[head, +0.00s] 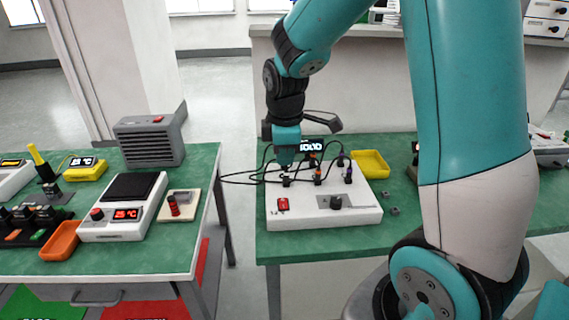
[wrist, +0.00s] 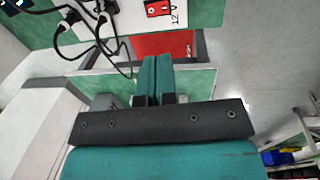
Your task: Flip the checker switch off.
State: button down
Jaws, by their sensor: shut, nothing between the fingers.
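The checker (head: 310,221) is a white box on the green table in the head view, with a black knob and several cables plugged in along its top. Its red switch (head: 283,204) is at the front left of the top face. The red switch also shows at the top edge of the wrist view (wrist: 158,8), beside a "12 V" label; I cannot tell its position. My gripper (head: 286,160) is above the back left of the checker, behind the switch. In the wrist view my gripper (wrist: 156,60) has its teal fingers together and empty, apart from the switch.
Black cables (head: 240,178) loop around the checker's back left, close to my gripper. The left table (head: 135,258) holds a heating plate (head: 130,195) and an orange tray (head: 60,241). A gap separates the tables.

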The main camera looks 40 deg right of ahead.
aim_at(284, 204)
jog(key=shift+w+d+r+b, duration=0.15)
jog(key=shift+w+d+b, duration=0.2)
jog(key=shift+w+b, duration=0.4)
jog(key=shift+s, duration=0.1)
jog(key=f, duration=0.4)
jog(key=w+f, duration=0.1)
jog(key=f, duration=0.4)
jog(key=d+f, duration=0.1)
jog(key=f, duration=0.4)
jog(key=shift+w, duration=0.15)
jog(key=shift+b, duration=0.3)
jog(key=shift+f, duration=0.25)
jog(key=shift+a, duration=0.1)
jog(key=shift+s+a+r, duration=0.15)
jog(key=shift+s+a, duration=0.2)
jog(key=shift+s, duration=0.25)
